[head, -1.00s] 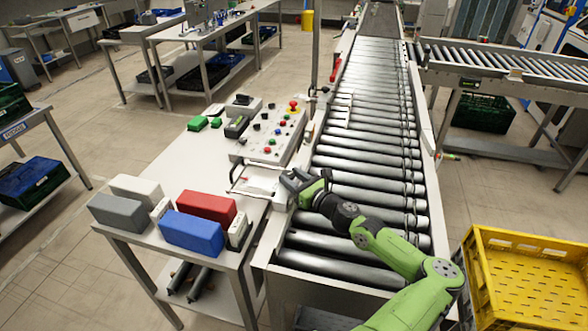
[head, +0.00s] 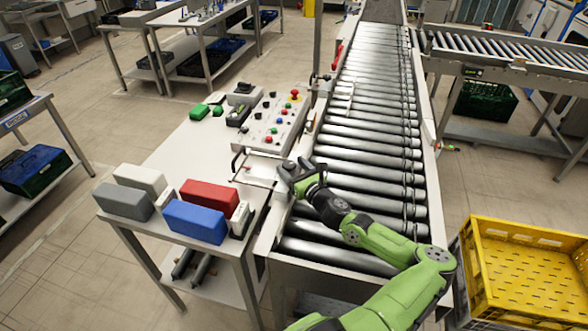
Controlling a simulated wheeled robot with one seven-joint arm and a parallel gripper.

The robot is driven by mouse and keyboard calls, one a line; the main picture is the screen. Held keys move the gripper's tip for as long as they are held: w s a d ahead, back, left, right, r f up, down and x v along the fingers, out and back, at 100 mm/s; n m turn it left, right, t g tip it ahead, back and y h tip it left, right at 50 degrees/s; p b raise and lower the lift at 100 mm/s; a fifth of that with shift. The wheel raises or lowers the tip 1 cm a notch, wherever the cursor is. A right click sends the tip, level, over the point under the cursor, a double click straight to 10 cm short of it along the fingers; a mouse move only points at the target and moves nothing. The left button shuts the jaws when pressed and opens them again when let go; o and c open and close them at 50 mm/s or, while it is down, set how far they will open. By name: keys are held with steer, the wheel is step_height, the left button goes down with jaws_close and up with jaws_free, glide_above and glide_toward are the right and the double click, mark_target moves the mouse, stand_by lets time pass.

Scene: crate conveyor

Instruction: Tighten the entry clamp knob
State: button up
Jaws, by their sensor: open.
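My gripper (head: 290,174) is over the left side rail of the roller conveyor (head: 268,246), near its close end, beside the control panel's front edge. Its dark jaws are open and point left, with nothing seen between them. I cannot pick out the entry clamp knob for certain. A dark round shape shows at the jaws, but I cannot tell whether it is a knob or part of the gripper. A small dark fitting (head: 309,126) sits on the left rail further up, apart from the gripper.
The control panel (head: 262,128) with coloured buttons stands on a white table left of the conveyor. Blue (head: 195,221), red (head: 209,196) and grey (head: 124,202) boxes stand on the table's near end. A yellow crate (head: 527,225) is at the right. The rollers are bare.

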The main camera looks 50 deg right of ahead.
steer(key=v, duration=1.5)
steer(key=shift+s, duration=0.35)
steer(key=shift+a+f, duration=0.1)
steer(key=shift+a, duration=0.05)
